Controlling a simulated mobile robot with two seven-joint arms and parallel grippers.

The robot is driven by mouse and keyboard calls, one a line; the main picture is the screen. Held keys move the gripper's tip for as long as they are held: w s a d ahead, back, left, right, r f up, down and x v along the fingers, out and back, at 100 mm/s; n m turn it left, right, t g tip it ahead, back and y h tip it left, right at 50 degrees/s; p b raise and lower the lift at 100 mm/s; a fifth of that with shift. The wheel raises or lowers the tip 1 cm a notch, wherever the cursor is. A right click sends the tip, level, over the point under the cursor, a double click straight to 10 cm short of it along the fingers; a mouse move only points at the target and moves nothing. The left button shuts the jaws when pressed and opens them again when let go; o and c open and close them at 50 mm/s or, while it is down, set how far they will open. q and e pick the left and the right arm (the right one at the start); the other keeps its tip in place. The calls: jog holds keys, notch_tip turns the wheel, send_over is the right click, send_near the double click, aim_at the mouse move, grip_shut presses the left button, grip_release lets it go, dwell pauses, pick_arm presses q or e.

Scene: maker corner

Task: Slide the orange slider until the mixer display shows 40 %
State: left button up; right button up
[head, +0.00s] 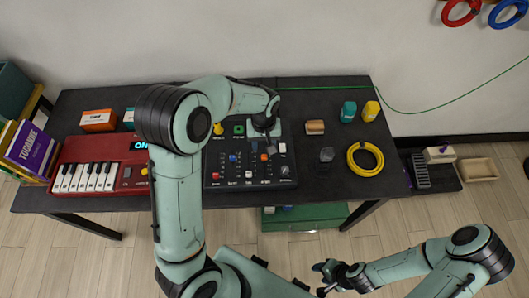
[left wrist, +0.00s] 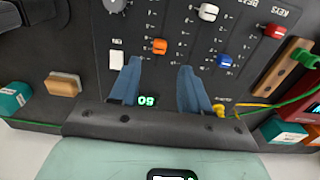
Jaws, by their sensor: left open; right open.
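The black mixer (head: 222,181) lies on the table. Its orange slider (head: 265,157) has a small cap, which also shows in the left wrist view (left wrist: 160,46) just beyond my fingertips. My left gripper (head: 268,141) is open above the mixer, its two blue fingers (left wrist: 160,68) apart on the picture's sides of the slider's line, not closed on it. The mixer display (left wrist: 148,100) shows green digits between the fingers; they look like 50 but are upside down and partly covered, so I cannot read the value surely. My right gripper (head: 325,280) is open, low and away from the table.
Blue (left wrist: 224,61), white (left wrist: 208,12) and red (left wrist: 275,31) slider caps sit beside the orange one. A white button (left wrist: 117,60) and a grey knob (head: 285,170) are near it. A red keyboard (head: 120,150) stands left; a yellow cable coil (head: 366,169) lies right.

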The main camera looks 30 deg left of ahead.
aim_at(264, 155)
pick_arm(q)
notch_tip(264, 155, down, 7)
jog(key=shift+w, duration=0.15)
grip_shut()
